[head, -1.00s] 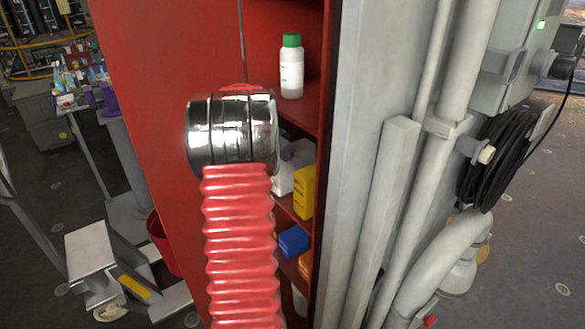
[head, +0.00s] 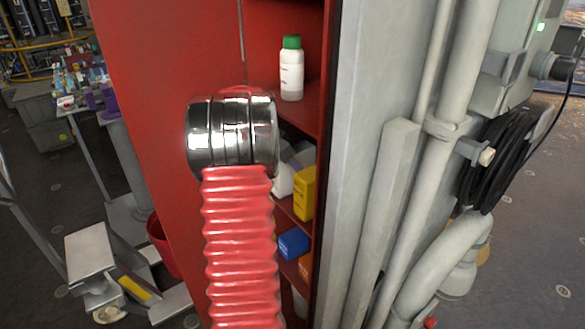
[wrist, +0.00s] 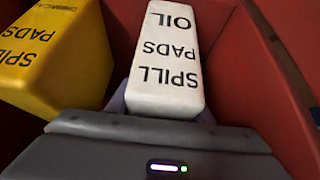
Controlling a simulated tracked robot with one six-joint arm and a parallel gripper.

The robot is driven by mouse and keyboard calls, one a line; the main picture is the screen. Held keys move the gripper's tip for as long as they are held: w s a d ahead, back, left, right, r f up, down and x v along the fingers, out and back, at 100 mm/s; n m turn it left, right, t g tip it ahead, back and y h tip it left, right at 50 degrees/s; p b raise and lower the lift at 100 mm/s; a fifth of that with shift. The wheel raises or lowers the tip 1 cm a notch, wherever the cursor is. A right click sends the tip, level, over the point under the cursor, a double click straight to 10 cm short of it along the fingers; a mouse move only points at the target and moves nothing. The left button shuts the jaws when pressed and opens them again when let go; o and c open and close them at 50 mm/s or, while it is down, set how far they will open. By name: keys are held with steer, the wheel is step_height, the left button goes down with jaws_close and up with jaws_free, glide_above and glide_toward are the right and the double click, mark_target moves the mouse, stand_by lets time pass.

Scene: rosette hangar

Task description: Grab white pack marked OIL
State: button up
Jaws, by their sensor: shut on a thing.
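The white pack (wrist: 167,58) marked SPILL PADS OIL shows in the wrist view, its lettering upside down. My gripper (wrist: 155,122) is shut on its near end, and the fingertips are mostly hidden by the pack and the dark gripper body. In the head view, a small part of the white pack (head: 283,183) shows in the red cabinet beside my arm. My arm hides the rest of it and my gripper there.
A yellow pack (wrist: 52,55) stands close to the left of the white one in the wrist view. The red cabinet (head: 160,60) walls are near. A green-capped white bottle (head: 291,70) stands on the shelf above. A blue box (head: 293,242) is lower down.

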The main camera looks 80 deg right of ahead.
steer(key=shift+w+r, duration=0.1)
steer(key=shift+r, duration=0.25)
steer(key=w+a, duration=2.9)
steer(key=a, duration=0.4)
steer(key=shift+w+a, duration=0.3)
steer(key=shift+a, duration=0.1)
